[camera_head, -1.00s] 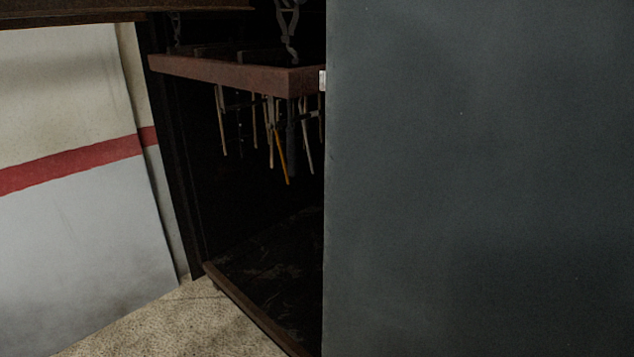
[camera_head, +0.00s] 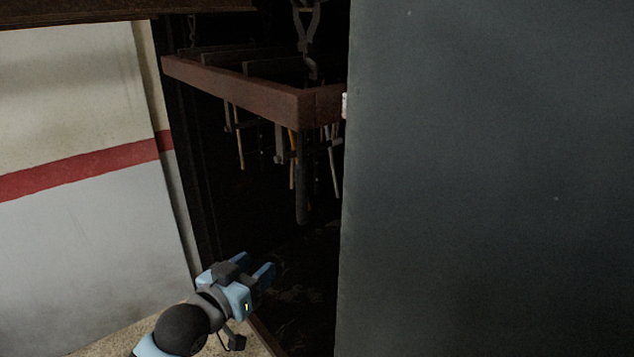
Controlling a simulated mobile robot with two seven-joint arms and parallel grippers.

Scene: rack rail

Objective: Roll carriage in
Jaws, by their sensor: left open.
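The carriage (camera_head: 235,88), a reddish-brown frame, hangs from a dark hook (camera_head: 308,50) inside a dark opening. Several thin rods, some pale and one orange, hang below it, with a thicker dark bar (camera_head: 302,180) under its near corner. Its right part is hidden behind a large dark grey panel. My left gripper (camera_head: 266,272) is at the lower middle, open and empty, below the carriage and apart from it. Any rail above is out of the picture or lost in the dark. My right gripper is not in view.
The dark grey panel (camera_head: 490,180) fills the right half. A wall with a red stripe (camera_head: 85,173) stands on the left. A brown beam (camera_head: 120,14) crosses the top left. Speckled floor (camera_head: 125,345) shows at the bottom left.

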